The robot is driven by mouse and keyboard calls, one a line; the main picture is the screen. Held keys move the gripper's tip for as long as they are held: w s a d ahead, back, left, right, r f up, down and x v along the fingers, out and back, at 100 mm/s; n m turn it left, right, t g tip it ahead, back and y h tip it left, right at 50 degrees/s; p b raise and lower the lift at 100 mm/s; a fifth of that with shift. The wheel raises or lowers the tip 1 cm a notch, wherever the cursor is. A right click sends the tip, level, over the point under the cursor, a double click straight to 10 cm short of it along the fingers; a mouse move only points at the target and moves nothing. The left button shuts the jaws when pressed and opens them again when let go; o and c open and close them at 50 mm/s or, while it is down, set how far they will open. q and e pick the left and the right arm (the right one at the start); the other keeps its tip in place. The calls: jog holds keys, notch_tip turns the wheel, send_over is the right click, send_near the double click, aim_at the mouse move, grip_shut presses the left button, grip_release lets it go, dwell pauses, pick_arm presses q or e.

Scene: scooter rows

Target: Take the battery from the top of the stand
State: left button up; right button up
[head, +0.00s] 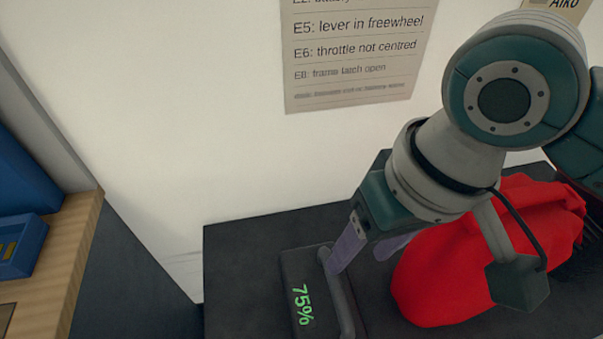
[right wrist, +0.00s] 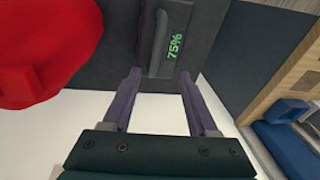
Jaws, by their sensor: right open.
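The battery (head: 292,296) is a dark block with a bar handle (head: 340,297) and a green "75%" display. It lies on the dark top of the stand (head: 235,250). My right gripper (head: 358,262) is open, its purple fingers at the handle's far end in the head view. In the right wrist view the battery (right wrist: 182,18) and its handle lie just ahead of the open fingertips (right wrist: 160,73), with the handle lined up between them. Nothing is between the fingers there. I cannot tell whether a finger touches the battery. My left gripper is not in view.
A white wall with a printed code sheet (head: 350,55) stands behind. A wooden surface with blue bins (head: 20,245) is at the left, across a gap.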

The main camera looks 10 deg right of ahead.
aim_at(336, 284)
jog(key=b+x, duration=0.1)
jog(key=x, duration=0.1)
jog(key=d+b+x, duration=0.1)
jog(key=x, duration=0.2)
jog(key=b+x, duration=0.1)
jog(key=x, duration=0.1)
jog(key=shift+w+f, duration=0.25)
jog(key=shift+f, duration=0.15)
jog(key=b+x, duration=0.1)
jog(key=x, duration=0.1)
jog(key=b+x, duration=0.1)
jog(key=x, duration=0.2)
jog(key=shift+s+a+f, duration=0.1)
jog(key=shift+a+f, duration=0.05)
jog(key=shift+a, duration=0.1)
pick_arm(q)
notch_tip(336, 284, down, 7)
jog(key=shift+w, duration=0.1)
pick_arm(e)
grip_shut()
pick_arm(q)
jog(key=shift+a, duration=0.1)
